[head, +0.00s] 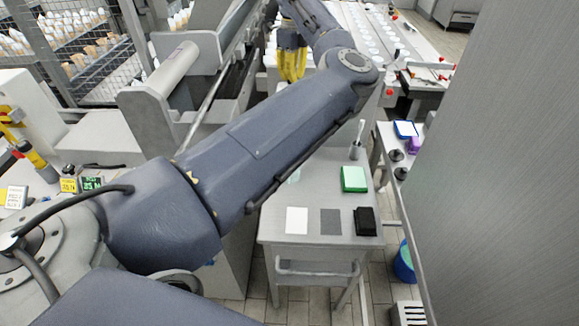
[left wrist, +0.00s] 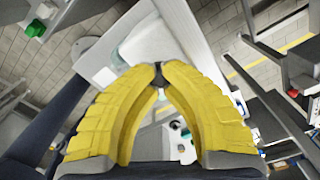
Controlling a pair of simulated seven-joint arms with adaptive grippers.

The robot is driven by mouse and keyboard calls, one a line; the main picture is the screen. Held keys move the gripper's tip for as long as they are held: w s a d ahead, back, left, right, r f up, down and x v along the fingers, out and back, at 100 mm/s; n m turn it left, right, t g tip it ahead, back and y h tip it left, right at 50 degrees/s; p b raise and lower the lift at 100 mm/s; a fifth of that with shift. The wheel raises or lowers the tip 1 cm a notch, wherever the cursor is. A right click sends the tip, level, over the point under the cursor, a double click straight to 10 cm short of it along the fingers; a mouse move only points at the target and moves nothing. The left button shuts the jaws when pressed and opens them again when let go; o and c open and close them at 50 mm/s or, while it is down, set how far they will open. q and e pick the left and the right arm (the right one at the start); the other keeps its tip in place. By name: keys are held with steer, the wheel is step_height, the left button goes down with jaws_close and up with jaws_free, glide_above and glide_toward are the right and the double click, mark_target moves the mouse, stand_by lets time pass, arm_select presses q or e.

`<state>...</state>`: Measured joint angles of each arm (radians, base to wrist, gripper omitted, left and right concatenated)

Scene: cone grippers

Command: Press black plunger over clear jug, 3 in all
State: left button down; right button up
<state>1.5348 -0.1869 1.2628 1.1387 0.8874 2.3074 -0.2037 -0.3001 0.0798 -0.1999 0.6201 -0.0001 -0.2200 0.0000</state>
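My left arm crosses the head view, and its yellow-fingered left gripper (head: 291,66) points down beside the long bench at the top. In the left wrist view the two yellow fingers of this gripper (left wrist: 158,73) come together at their tips. A small dark piece shows at the tips; I cannot tell if it is part of the fingers or a thing. A pale, translucent shape (left wrist: 150,42) lies just beyond the tips and may be the clear jug. I cannot make out the black plunger for sure. My right gripper is in neither view.
A grey table (head: 290,228) bears a white square, a grey square, a black block (head: 365,221) and a green box (head: 354,179). A side shelf holds a blue box (head: 405,130). A grey panel (head: 510,180) closes off the right. Wire racks stand at upper left.

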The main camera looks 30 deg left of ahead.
arm_select(q)
steer(key=shift+r, duration=2.4)
steer(key=shift+f, duration=0.2)
steer(key=shift+f, duration=1.5)
steer(key=shift+f, duration=0.8)
steer(key=shift+r, duration=2.55)
